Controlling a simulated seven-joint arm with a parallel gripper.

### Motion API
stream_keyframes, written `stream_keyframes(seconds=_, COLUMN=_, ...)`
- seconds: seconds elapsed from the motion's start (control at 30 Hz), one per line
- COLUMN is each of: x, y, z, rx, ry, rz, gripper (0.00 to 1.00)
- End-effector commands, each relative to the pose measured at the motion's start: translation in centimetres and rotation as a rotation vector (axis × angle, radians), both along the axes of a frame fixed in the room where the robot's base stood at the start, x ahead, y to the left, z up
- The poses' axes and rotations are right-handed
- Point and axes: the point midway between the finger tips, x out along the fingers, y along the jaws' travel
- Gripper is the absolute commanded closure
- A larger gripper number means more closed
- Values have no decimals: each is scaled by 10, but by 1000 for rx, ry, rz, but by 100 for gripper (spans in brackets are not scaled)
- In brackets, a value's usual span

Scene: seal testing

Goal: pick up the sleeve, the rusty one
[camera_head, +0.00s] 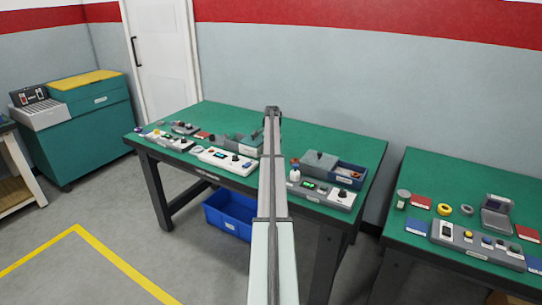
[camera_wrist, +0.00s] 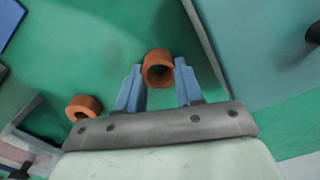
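My gripper (camera_wrist: 158,70) is open in the wrist view, its two blue fingers apart. A rusty orange-brown sleeve (camera_wrist: 147,67), a short hollow ring, sits at the fingertips in line with the gap. I cannot tell whether the fingers touch it. A second, similar orange-brown ring (camera_wrist: 83,101) lies to the left, outside the fingers. In the head view my gripper (camera_head: 272,111) is small and far off over the green table, with my arm in front. The sleeve at the fingertips cannot be made out there.
The green table (camera_head: 330,138) holds several devices, including a white-grey unit (camera_head: 224,159) and a dark blue bin (camera_head: 347,171) right of my arm. A blue crate (camera_head: 230,214) stands underneath. A second green table (camera_head: 450,180) at right holds rings, cards and a control box.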

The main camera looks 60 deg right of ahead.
Motion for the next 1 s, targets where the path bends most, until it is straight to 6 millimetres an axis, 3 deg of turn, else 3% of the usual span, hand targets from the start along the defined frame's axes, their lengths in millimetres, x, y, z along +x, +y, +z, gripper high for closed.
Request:
stream_keyframes(seconds=0.3, x=0, y=0, z=0, rx=0, ry=0, rz=0, gripper=96)
stream_keyframes(seconds=0.67, x=0, y=0, z=4, rx=0, ry=0, rz=0, gripper=96)
stream_keyframes(seconds=0.87, x=0, y=-1, z=24, rx=-1, ry=-1, rz=0, gripper=96)
stream_keyframes(seconds=1.0, x=0, y=-1, z=47, rx=-1, ry=-1, rz=0, gripper=96)
